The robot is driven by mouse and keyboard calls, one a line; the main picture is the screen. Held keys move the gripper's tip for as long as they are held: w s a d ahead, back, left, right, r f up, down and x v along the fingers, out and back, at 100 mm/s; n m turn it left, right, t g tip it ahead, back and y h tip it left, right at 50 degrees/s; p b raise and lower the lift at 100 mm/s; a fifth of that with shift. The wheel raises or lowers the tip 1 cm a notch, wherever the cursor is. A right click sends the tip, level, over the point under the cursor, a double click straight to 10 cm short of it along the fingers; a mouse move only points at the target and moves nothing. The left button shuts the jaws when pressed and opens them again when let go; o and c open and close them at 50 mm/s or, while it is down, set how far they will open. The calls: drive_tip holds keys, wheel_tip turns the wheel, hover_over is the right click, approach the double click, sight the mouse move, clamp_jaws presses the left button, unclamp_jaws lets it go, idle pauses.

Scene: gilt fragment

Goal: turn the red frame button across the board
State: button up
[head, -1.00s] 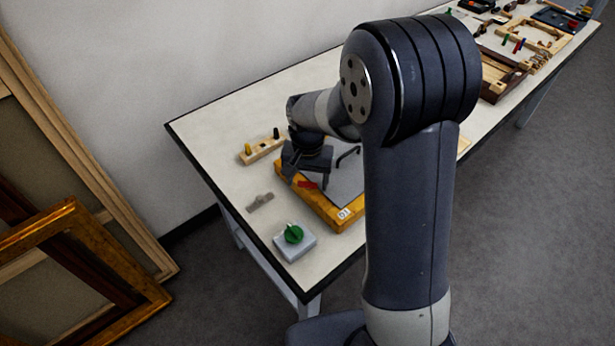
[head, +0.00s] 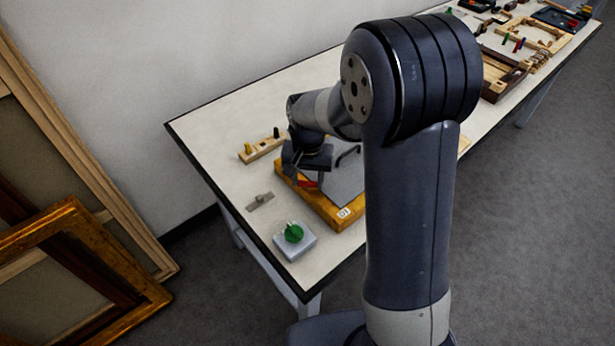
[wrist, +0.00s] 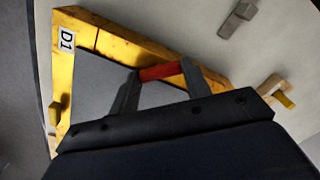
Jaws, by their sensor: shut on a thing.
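The gilt frame (head: 337,212) lies on the table with a grey board (head: 347,182) inside it and a D1 label at one corner. It also fills much of the wrist view (wrist: 100,36). The red button (wrist: 160,72) sits at the frame's inner edge, between the two fingers of my gripper (wrist: 162,82), which are shut on it. In the head view the red button (head: 308,183) shows only partly under my gripper (head: 307,178). A yellow button (wrist: 55,113) is on another side of the frame. How far the red button lies over the board is hard to tell.
A green knob (head: 294,233) on a pale block stands near the front edge. A small grey piece (head: 261,202) lies left of the frame. A wooden peg block (head: 262,149) is behind it. A black bent rod (head: 348,154) rises by the board.

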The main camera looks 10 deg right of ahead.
sight(307, 182)
drive_tip(key=n+b, duration=0.1)
drive_tip(key=n, duration=0.8)
drive_tip(key=shift+n, duration=0.3)
idle(0.6)
drive_tip(key=o, duration=1)
wheel_tip(307, 182, up, 11)
drive_tip(key=shift+f+b, duration=0.1)
drive_tip(key=shift+b, duration=0.4)
wheel_tip(307, 182, down, 11)
drive_tip(key=shift+r, duration=0.1)
